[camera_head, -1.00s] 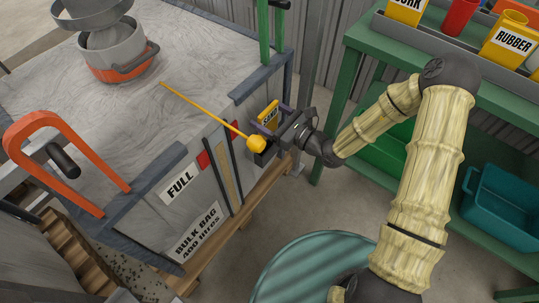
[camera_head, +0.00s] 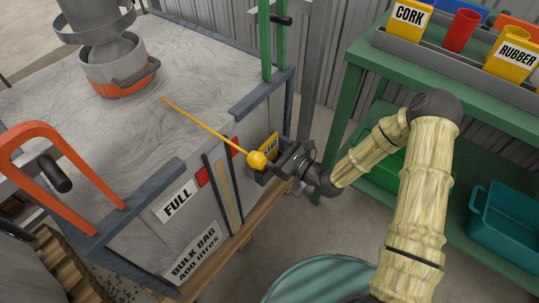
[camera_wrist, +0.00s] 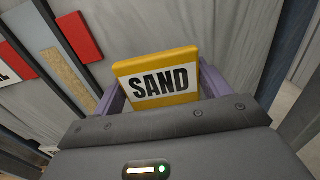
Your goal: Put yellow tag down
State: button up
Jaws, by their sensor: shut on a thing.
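The yellow tag (camera_wrist: 158,80), a square plate with a white label reading SAND, is held between the fingers of my gripper (camera_wrist: 160,100) in the wrist view. In the head view the tag (camera_head: 269,145) shows partly, beside my gripper (camera_head: 278,158), at the side face of the large grey bulk bag (camera_head: 120,130). My gripper is shut on the tag. A yellow ball on a thin yellow rod (camera_head: 257,159) overlaps the gripper tip in the head view and hides part of it. I cannot tell whether the tag touches the bag.
A FULL label and red patches mark the bag's side. An orange handle (camera_head: 65,170) stands at the left. A green-blue ribbed drum top (camera_head: 320,282) lies below my arm.

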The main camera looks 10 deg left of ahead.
aim_at(271, 155)
jog(key=shift+f+b, duration=0.7)
jog(key=shift+f, duration=1.15)
jog(key=shift+f, duration=0.1)
jog(key=o, duration=1)
jog(key=shift+d, duration=0.15)
jog(key=p+v, duration=0.2)
jog(key=v, duration=0.9)
jog(key=shift+s+d+p, duration=0.2)
jog(key=shift+d+p, duration=0.1)
jog(key=shift+d, duration=0.05)
